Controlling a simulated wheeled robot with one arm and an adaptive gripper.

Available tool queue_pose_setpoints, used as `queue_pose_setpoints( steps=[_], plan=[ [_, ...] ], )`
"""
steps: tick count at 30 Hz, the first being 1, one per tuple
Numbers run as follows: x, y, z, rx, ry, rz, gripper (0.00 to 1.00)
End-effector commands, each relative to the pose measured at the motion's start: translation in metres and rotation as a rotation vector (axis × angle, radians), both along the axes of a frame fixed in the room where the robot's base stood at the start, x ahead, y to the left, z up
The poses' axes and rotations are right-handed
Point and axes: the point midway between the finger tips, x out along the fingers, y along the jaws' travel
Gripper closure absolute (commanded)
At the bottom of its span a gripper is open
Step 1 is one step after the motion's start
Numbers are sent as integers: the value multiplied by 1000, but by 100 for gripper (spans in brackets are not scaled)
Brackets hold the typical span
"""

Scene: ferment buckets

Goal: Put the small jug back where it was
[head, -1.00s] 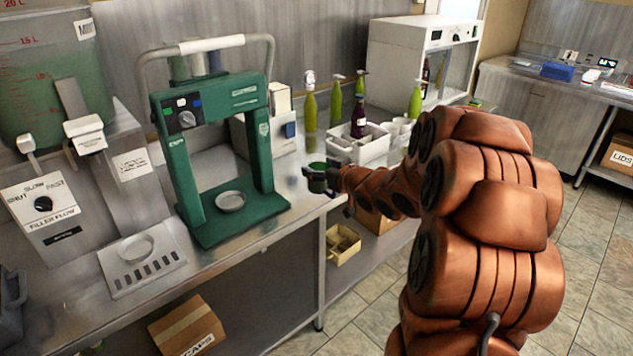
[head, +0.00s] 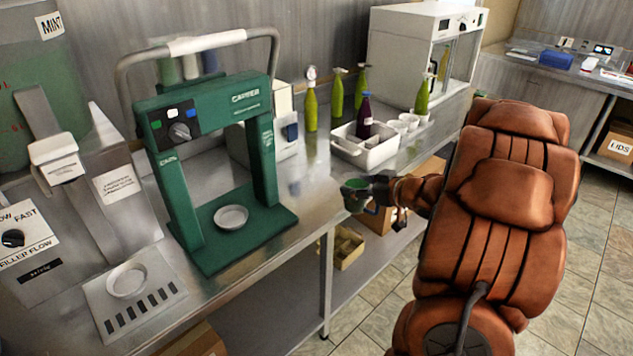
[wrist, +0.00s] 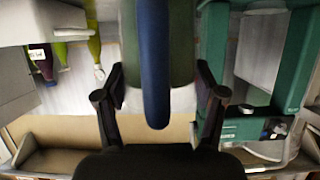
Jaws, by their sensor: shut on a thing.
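The small jug (head: 354,194) is dark green and is held by my gripper (head: 368,188) at the bench's front edge in the head view.
A green capping press (head: 262,165) with a metal dish stands left on the steel bench (head: 310,215). A white caddy (head: 365,150) with a dark bottle, white cups and green bottles (head: 311,108) stand behind. Bare bench lies between press and caddy. Boxes sit on the shelf below.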

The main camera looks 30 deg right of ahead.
Motion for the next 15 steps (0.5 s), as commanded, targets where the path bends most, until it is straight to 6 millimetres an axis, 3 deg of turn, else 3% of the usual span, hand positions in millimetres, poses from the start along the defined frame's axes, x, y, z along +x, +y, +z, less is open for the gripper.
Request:
queue_pose_setpoints(
  steps=[5,15],
  plan=[
    [14,0,-1,2,5,3,83],
    [77,-3,-5,3,2,2,83]
  ],
)
